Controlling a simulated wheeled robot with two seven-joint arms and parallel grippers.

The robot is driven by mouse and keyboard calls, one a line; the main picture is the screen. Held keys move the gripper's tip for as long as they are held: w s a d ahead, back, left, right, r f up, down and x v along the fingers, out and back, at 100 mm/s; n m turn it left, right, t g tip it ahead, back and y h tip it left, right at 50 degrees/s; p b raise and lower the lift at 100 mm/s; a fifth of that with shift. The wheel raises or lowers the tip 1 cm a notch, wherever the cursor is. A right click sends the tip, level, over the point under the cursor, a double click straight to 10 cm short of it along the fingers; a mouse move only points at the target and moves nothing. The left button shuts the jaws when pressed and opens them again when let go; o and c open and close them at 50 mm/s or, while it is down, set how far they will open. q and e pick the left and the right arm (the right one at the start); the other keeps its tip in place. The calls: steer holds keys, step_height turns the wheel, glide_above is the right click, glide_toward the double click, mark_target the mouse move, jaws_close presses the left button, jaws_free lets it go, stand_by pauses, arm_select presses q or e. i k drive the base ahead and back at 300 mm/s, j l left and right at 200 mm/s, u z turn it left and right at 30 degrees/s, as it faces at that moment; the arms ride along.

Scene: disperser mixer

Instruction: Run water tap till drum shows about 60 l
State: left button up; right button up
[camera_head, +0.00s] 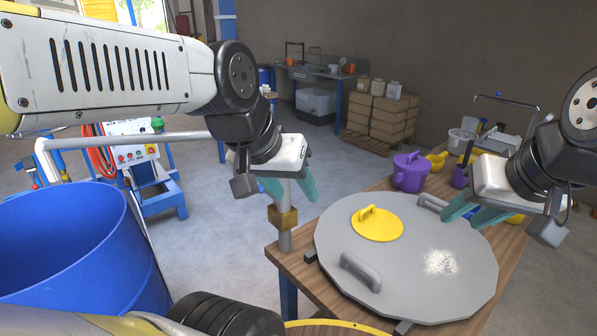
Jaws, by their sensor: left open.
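The blue drum (85,245) stands open at the left; its inside wall shows, but no water level or scale can be read. A grey pipe (130,138) runs above it and bends down at its left end behind the drum's rim. The tap's upright grey post with a brass-coloured body (283,217) stands at the table's left edge. My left gripper (295,192) is open, its teal fingers around or in front of the top of the post; contact cannot be told. My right gripper (462,220) is open and empty above the grey lid's right side.
The wooden table (292,262) carries a round grey lid (335,235) with handles, a yellow cover (377,225) and white powder. A purple jug (410,172) and yellow scoops stand behind it. A control box (135,155) on a blue frame stands behind the drum. Floor between is clear.

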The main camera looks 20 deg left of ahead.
mark_target(262, 189)
steer(key=u, duration=2)
steer(key=i+z, duration=0.15)
steer(key=z, duration=0.3)
steer(key=i+j+z, duration=0.1)
steer(key=z, duration=0.35)
steer(key=i+j+z, duration=0.15)
steer(key=z, duration=0.25)
steer(key=i, duration=0.05)
